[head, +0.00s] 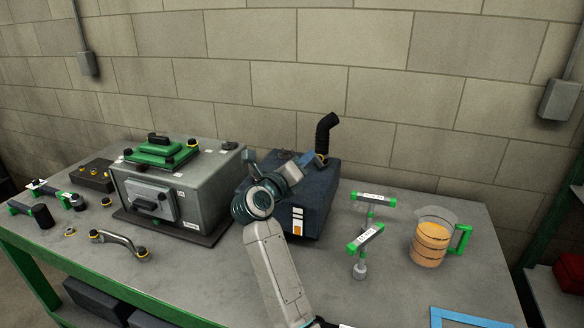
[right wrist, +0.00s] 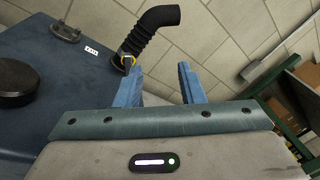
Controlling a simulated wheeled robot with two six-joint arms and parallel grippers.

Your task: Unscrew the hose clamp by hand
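The black bent hose (head: 325,132) stands up from the back of the dark blue tank (head: 320,200). My right gripper (head: 309,158) is just left of the clamp. In the right wrist view its blue fingers (right wrist: 160,70) are apart with nothing between them. My left gripper is out of view.
A grey engine block (head: 205,185) with a green cover stands left of the tank. Green-handled tools (head: 366,238) and a jug of orange liquid (head: 431,245) stand to the right. A blue frame (head: 465,318) lies at the front right. A black cap (right wrist: 15,80) sits on the tank.

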